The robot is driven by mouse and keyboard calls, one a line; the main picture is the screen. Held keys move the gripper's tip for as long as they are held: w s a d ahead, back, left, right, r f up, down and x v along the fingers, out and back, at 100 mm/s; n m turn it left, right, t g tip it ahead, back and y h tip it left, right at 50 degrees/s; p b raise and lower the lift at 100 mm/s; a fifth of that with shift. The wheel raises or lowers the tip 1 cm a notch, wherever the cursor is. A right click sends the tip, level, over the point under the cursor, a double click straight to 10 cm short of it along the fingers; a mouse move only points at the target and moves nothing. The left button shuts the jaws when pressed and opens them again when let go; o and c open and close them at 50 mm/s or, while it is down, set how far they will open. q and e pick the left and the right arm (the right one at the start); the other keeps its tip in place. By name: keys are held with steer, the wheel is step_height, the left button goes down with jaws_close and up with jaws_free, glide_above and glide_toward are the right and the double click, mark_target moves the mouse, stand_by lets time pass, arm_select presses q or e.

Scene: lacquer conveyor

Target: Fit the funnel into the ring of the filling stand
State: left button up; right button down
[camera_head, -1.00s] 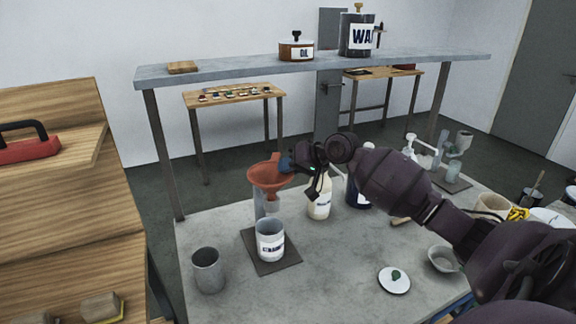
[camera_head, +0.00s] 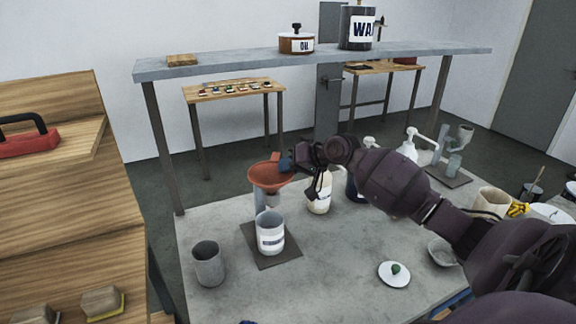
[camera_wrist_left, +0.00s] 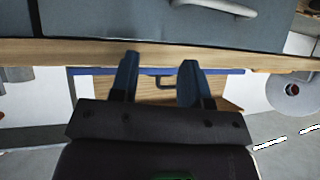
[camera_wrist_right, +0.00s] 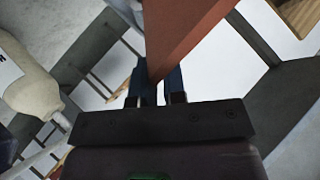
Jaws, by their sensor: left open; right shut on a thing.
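The orange funnel (camera_head: 268,176) is upright, wide mouth up, above the dark base plate (camera_head: 262,259) of the filling stand at the left of the table. My right gripper (camera_head: 288,164) is shut on the funnel's right rim. In the right wrist view the funnel (camera_wrist_right: 180,35) rises from between the fingers (camera_wrist_right: 155,85). A grey post (camera_head: 259,203) stands under the funnel. The ring is hidden, and I cannot tell whether the spout is inside it.
A labelled can (camera_head: 270,240) stands on the base plate below the funnel. A grey cup (camera_head: 208,266) stands to its left. A cream bottle (camera_head: 319,196) is close behind my right gripper. A white lid (camera_head: 394,274) lies at the front, with bare tabletop between.

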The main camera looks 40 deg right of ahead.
steer(key=shift+f, duration=0.15)
steer(key=c, duration=1.1)
jaws_free()
steer(key=b+v, duration=0.1)
steer(key=v, duration=1)
